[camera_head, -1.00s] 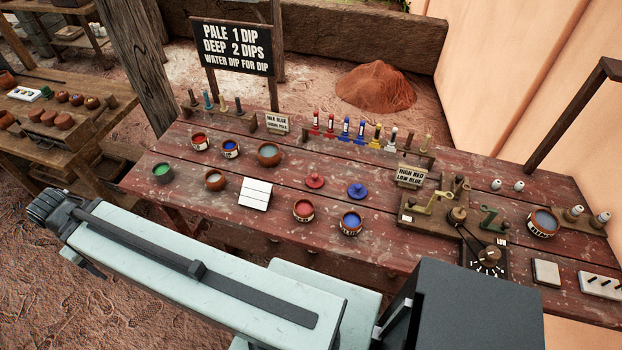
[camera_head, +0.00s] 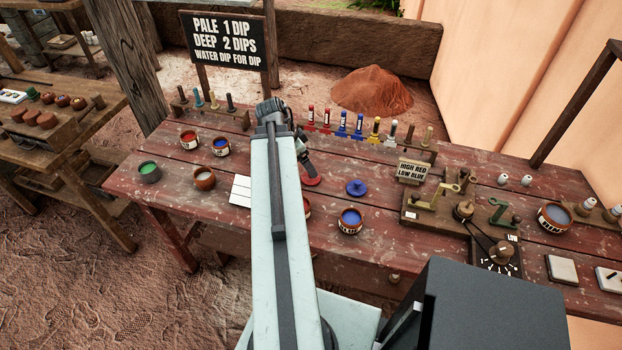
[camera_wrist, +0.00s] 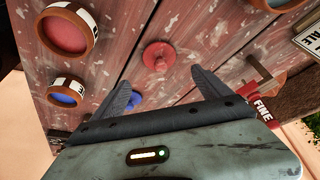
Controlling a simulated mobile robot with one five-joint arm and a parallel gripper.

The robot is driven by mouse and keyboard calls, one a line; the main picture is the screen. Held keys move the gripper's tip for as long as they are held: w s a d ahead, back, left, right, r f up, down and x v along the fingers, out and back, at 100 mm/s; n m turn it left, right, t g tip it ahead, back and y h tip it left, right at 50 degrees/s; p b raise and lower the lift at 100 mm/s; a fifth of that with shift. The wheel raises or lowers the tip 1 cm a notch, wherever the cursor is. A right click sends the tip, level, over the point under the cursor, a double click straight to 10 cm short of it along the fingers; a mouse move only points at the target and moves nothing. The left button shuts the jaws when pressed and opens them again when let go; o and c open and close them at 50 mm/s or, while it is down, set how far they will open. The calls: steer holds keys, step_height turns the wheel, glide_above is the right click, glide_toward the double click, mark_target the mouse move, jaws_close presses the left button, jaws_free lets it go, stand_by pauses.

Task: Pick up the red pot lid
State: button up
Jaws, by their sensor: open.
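The red pot lid (camera_head: 312,181) lies on the red-brown plank table, partly hidden behind my gripper in the head view. In the wrist view the red lid (camera_wrist: 158,56), round with a knob on top, shows whole, just beyond the gap between my fingers. My gripper (camera_wrist: 162,84) is open and empty above the table, with its two dark fingers apart. In the head view my gripper (camera_head: 307,163) hangs close to the lid; the exact height between them is unclear.
A blue lid (camera_head: 356,188) lies right of the red one. A blue-filled pot (camera_head: 350,221) and a mostly hidden red-filled pot (camera_wrist: 66,32) stand nearer. A row of coloured bottles (camera_head: 358,126) stands behind, and a lever device (camera_head: 440,196) to the right.

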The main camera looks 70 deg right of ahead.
steer(key=b+x, duration=0.3)
steer(key=x, duration=0.1)
steer(key=b+x, duration=0.4)
steer(key=shift+w+a+f, duration=0.1)
steer(key=shift+w, duration=0.1)
steer(key=c, duration=1.4)
